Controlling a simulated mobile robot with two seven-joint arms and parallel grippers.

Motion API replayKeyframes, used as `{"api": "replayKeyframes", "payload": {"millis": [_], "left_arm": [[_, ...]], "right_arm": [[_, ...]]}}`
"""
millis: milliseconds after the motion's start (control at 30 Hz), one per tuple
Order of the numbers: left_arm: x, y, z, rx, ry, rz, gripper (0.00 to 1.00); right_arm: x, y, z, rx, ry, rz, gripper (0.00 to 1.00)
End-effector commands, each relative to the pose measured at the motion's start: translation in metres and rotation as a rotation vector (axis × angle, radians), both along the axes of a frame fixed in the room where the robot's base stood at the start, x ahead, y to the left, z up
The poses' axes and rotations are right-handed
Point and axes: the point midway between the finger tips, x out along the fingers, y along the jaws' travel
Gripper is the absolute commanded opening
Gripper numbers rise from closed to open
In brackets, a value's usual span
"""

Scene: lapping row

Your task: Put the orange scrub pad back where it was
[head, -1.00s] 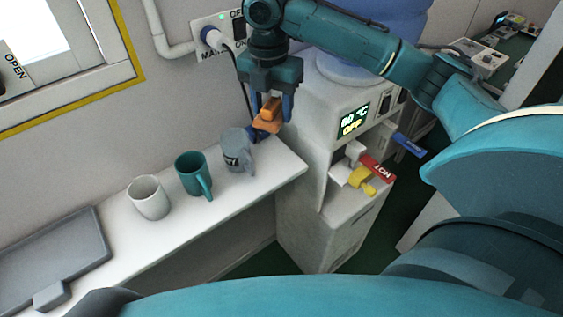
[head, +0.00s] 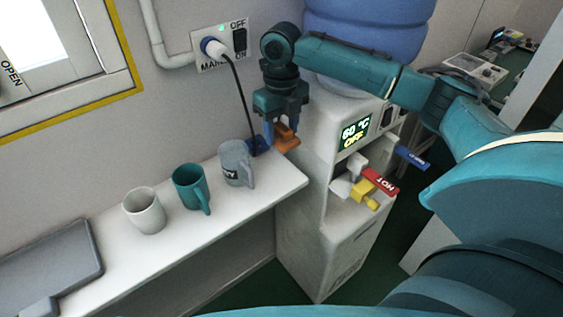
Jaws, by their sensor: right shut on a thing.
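The orange scrub pad (head: 286,139) is between the fingers of my right gripper (head: 284,127), which points down and is shut on it. The pad is at the far right end of the white shelf (head: 222,216), close to the side of the water dispenser. I cannot tell whether the pad touches the shelf or is just above it. A small blue item (head: 257,145) shows on the shelf just left of the pad, partly hidden by the gripper. My left gripper is not in view.
A grey mug (head: 235,162), a teal mug (head: 188,186) and a white mug (head: 144,210) stand in a row left of the pad. The dispenser (head: 318,190) stands at right with its taps. A grey flat tray (head: 45,268) lies at the shelf's left. A black cable (head: 241,95) hangs behind.

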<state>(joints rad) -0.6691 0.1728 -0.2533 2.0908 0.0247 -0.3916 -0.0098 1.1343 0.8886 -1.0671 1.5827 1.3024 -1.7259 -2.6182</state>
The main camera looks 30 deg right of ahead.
Motion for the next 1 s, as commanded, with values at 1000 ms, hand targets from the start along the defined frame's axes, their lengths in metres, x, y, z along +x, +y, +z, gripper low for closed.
{"api": "replayKeyframes", "payload": {"millis": [1000], "left_arm": [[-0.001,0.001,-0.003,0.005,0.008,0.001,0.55]], "right_arm": [[0.0,0.0,-0.104,-0.001,-0.002,-0.002,0.31]]}}
